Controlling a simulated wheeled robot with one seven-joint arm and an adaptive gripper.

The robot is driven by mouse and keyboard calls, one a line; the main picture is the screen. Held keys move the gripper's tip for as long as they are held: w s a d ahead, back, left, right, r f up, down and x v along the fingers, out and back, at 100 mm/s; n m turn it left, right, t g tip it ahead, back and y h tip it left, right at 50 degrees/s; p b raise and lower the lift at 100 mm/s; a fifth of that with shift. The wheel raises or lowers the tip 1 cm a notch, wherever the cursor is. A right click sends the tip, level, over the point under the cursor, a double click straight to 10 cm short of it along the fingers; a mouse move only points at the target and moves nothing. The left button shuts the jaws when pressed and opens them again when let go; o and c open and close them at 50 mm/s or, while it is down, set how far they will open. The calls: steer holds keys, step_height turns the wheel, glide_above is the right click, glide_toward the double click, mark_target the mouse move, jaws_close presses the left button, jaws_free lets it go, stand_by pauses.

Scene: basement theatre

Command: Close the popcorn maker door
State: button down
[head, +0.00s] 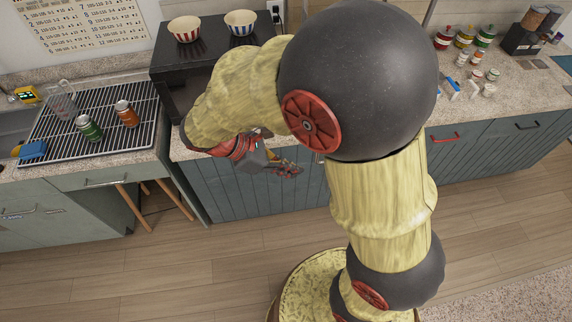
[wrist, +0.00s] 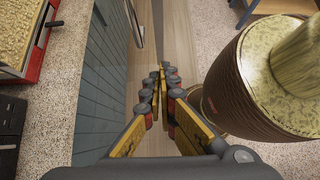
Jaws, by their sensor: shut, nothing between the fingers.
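What looks like the popcorn maker (wrist: 32,68) stands on the counter at the upper left of the wrist view. It has a red body, and pale yellow popcorn shows in it behind a dark frame. Its far part is cut off by the picture edge, and I cannot tell how far its door stands open. In the head view my arm hides that part of the counter. My gripper (wrist: 160,76) is shut and empty, in front of the blue-grey cabinet doors and apart from the popcorn maker. My gripper also shows in the head view (head: 290,170), low by the counter front.
A black open-fronted box (head: 180,58) carries a red-striped bowl (head: 185,29) and a blue-striped bowl (head: 241,23). A drying rack (head: 62,118) with two cans is at left. Bottles and small items stand on the right counter (head: 520,95). The wooden floor (head: 150,270) in front is clear.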

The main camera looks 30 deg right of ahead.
steer(key=s+d+f, duration=0.2)
steer(key=d+f, duration=0.1)
steer(key=d, duration=0.4)
steer(key=shift+d+f+b, duration=0.2)
steer(key=shift+f+b, duration=0.15)
steer(key=shift+b, duration=0.1)
